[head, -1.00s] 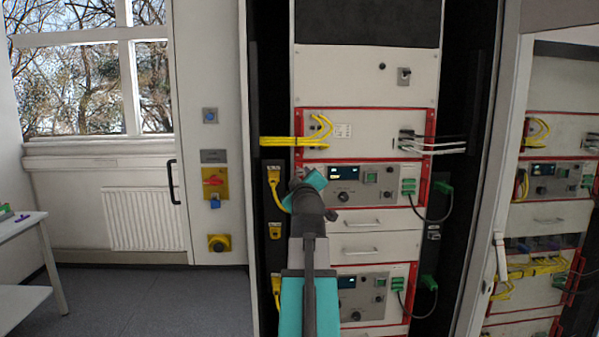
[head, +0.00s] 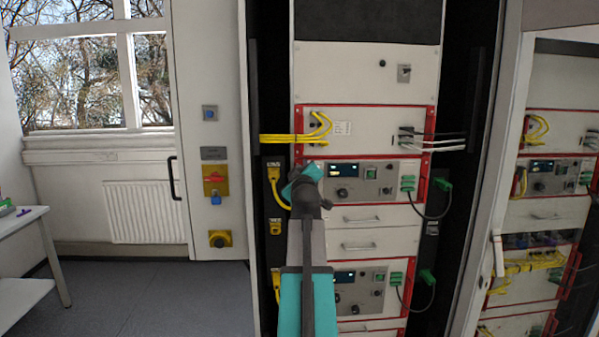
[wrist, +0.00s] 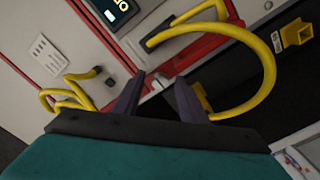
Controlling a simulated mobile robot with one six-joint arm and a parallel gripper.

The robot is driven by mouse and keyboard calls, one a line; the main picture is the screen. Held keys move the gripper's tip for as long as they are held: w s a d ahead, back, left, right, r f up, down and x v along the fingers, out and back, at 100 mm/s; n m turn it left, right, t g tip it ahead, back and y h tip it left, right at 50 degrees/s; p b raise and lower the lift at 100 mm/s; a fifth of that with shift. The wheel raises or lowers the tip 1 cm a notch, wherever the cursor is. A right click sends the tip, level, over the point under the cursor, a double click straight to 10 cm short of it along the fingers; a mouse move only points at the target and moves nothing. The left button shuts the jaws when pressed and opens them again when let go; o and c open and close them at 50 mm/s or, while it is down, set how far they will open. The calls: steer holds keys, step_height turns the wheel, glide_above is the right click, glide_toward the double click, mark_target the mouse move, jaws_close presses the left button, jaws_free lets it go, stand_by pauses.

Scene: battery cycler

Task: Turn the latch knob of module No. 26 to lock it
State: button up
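The rack's upper instrument module (head: 355,172) has a lit display, a round dark knob (head: 342,194) and green plugs. A similar module (head: 362,280) sits lower down. No number is legible, so I cannot tell which is No. 26 or which part is its latch knob. My gripper (wrist: 160,86) is open and empty in the wrist view. Its two dark fingers point at the red frame edge (wrist: 148,102) beside a lit display. A small pale piece shows between the fingertips; I cannot tell what it is. In the head view my arm hides the fingers.
A yellow cable (wrist: 262,55) loops close past the right finger. More yellow cables (head: 285,139) enter the panel above. A yellow socket (wrist: 297,33) sits on the dark side strip. A second rack (head: 555,130) stands at right. The floor (head: 150,295) at left is clear.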

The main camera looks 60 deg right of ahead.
jaws_close()
steer(key=shift+m+b, duration=0.3)
steer(key=shift+b, duration=0.1)
steer(key=m+b, duration=0.6)
steer(key=m, duration=0.6)
steer(key=shift+m, duration=0.3)
steer(key=m+b, duration=0.1)
steer(key=m, duration=0.3)
steer(key=shift+r+m, duration=0.15)
steer(key=shift+m, duration=0.25)
